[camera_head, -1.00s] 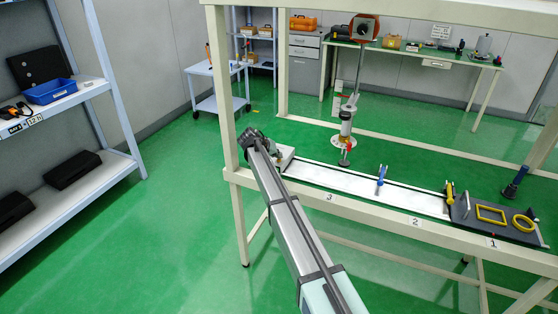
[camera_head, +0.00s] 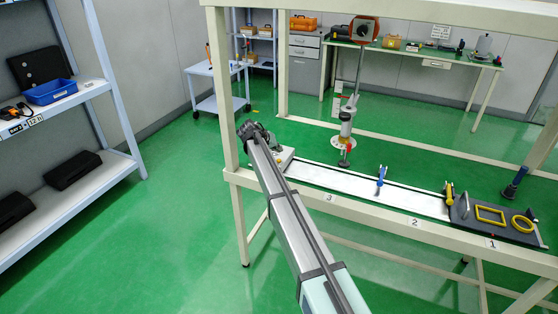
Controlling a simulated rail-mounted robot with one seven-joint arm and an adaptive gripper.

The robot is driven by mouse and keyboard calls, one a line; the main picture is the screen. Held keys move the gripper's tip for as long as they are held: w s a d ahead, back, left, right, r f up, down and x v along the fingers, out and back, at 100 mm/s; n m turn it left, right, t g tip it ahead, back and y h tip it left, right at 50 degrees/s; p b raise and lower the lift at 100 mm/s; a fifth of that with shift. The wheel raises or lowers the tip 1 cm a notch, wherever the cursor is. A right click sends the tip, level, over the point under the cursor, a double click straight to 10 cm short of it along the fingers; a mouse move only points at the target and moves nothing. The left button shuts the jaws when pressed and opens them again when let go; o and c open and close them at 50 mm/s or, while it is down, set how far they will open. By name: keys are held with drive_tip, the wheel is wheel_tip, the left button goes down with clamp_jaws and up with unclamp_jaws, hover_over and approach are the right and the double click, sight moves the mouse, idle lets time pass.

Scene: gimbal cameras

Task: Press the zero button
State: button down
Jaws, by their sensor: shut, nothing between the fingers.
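The zero button cannot be made out in this view. A small light grey box (camera_head: 284,156) sits at the left end of the white track on the bench, partly hidden behind my arm. My gripper (camera_head: 250,131) is the dark end of my arm, just left of and above the grey box in the picture. It is shut and empty. Its fingertips are small and hard to separate, and I cannot tell whether they touch anything.
The bench frame (camera_head: 228,105) has an upright post close left of my gripper. A white track (camera_head: 340,182) carries a blue clamp (camera_head: 381,176). A stand (camera_head: 346,130) rises behind it. A black board (camera_head: 490,222) with yellow shapes lies right. Shelves (camera_head: 60,100) stand left.

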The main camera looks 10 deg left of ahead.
drive_tip(key=shift+r, duration=1.3)
drive_tip(key=s+d+f+g+y, duration=0.1)
drive_tip(key=s+d+f+g, duration=0.2)
drive_tip(key=s+d+f, duration=0.8)
drive_tip(key=s+d+f+m+g, duration=0.15)
drive_tip(key=s+d+f, duration=0.45)
drive_tip(key=s+f, duration=0.85)
drive_tip(key=s+d+f+g+y, duration=0.1)
drive_tip(key=s+d+f+g, duration=0.3)
drive_tip(key=s+d+f, duration=0.9)
drive_tip(key=s+f+g+y, duration=0.1)
drive_tip(key=s+f+g, duration=0.1)
drive_tip(key=s, duration=1.8)
drive_tip(key=s+f+g+y, duration=0.2)
drive_tip(key=s+g, duration=0.1)
drive_tip(key=s, duration=1.8)
drive_tip(key=shift+s+g, duration=0.2)
drive_tip(key=shift+g, duration=0.15)
